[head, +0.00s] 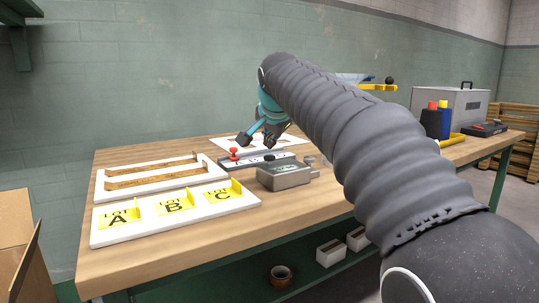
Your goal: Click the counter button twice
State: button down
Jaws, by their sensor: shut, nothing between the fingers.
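My gripper (257,140), teal with dark fingertips, is shut and empty. It appears in the picture above and slightly left of the counter, pointing down. I see a gap between it and the button, but the exact distance is hard to tell. My arm covers the area to the right of the counter.
A grey rail with a red knob (233,153) lies behind the counter. A white board with yellow A, B, C lots (176,228) and a slotted white frame (160,177) lie left. A grey case (462,106) and bottles stand at the far right.

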aim_at(271, 157)
jog(key=shift+r+p, duration=2)
jog(key=shift+r, duration=0.3)
jog(key=shift+d, duration=0.1)
jog(key=s+d+f+n+g, duration=0.1)
jog(key=s+d+f+n, duration=0.1)
jog(key=s+d+f, duration=0.55)
jog(key=s+d+f+n+g+h, duration=0.1)
jog(key=s+d+f, duration=0.3)
jog(key=s, duration=0.7)
jog(key=s+d+f+n, duration=0.2)
jog(key=s+d+f, duration=0.3)
jog(key=s, duration=0.4)
jog(key=s+d+f+n+g, duration=0.1)
jog(key=s+d+f+n, duration=0.1)
jog(key=s+f, duration=0.7)
jog(key=shift+s+d+f+h, duration=0.3)
jog(key=shift+s+d+f, duration=0.05)
jog(key=shift+f, duration=0.6)
